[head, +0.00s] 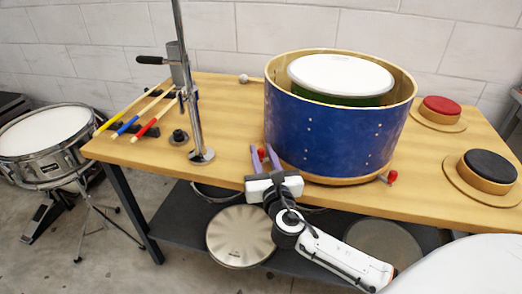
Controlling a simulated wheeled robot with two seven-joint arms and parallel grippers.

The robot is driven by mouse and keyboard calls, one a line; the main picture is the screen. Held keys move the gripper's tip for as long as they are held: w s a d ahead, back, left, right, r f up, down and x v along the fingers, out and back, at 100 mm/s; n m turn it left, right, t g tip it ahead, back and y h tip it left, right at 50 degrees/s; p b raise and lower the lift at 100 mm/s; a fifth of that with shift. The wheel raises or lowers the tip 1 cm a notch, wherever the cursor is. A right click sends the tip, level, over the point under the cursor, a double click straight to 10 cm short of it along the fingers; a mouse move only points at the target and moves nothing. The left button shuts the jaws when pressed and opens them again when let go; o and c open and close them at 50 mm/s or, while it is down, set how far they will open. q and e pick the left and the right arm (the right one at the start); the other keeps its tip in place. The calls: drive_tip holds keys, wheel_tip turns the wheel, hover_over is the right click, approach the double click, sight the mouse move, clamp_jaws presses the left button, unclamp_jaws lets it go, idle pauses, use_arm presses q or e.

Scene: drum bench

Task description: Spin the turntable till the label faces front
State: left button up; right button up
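A large blue drum shell (320,135) stands upright on a pale wooden disc, the turntable (335,181), at the table's front edge. Small red knobs show low beside the shell, one at its right (392,177) and one at its left (261,154). No label shows on the part of the shell that faces me. My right gripper (262,150) is at the shell's lower left, its purple fingers a little apart with the left red knob between their tips. I cannot tell whether they press on it. My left gripper is out of view.
A white-topped green drum (340,75) sits inside the shell. A metal stand (190,90) and colored sticks (128,122) are at the left. Red (441,106) and black (490,165) round pads lie at the right. A snare drum (45,130) stands left of the table (225,170).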

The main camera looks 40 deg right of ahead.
drive_tip(key=shift+w+d, duration=0.25)
drive_tip(key=shift+w, duration=0.4)
clamp_jaws()
